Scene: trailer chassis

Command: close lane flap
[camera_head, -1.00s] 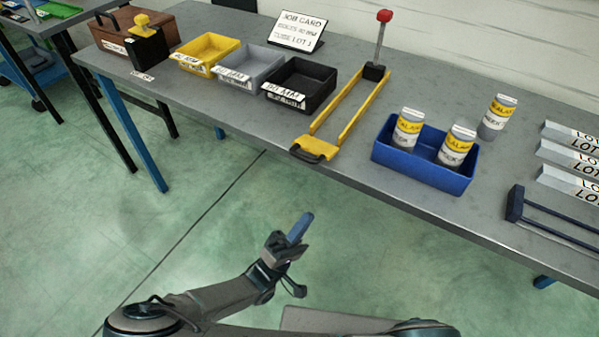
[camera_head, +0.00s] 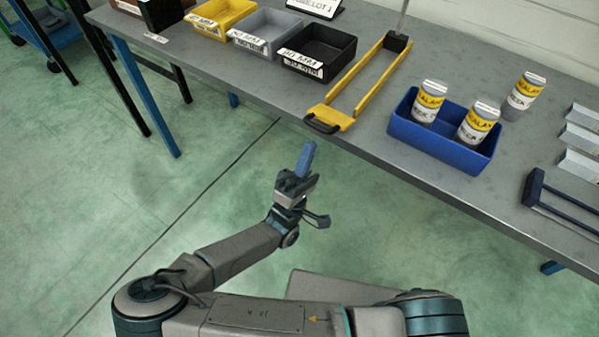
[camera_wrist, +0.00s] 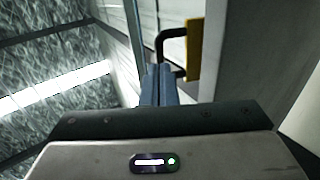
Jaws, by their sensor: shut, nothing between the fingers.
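The lane flap is a yellow plate (camera_head: 331,114) with a black handle (camera_head: 321,125), at the table's front edge in the head view. It lies at the near end of two yellow rails (camera_head: 375,80). My gripper (camera_head: 306,150) is shut and empty, its blue fingers just off the table's front edge, below and left of the handle in the picture. In the wrist view the shut fingers (camera_wrist: 158,82) point toward the black handle (camera_wrist: 170,38) and the yellow plate (camera_wrist: 194,50). Whether they touch the handle cannot be told; in the head view they look apart.
A black bin (camera_head: 318,52), a grey bin (camera_head: 266,28) and a yellow bin (camera_head: 222,12) stand left of the rails. A blue tray (camera_head: 440,145) with two labelled bottles is to the right; another bottle (camera_head: 523,95) stands behind it. Floor before the table is clear.

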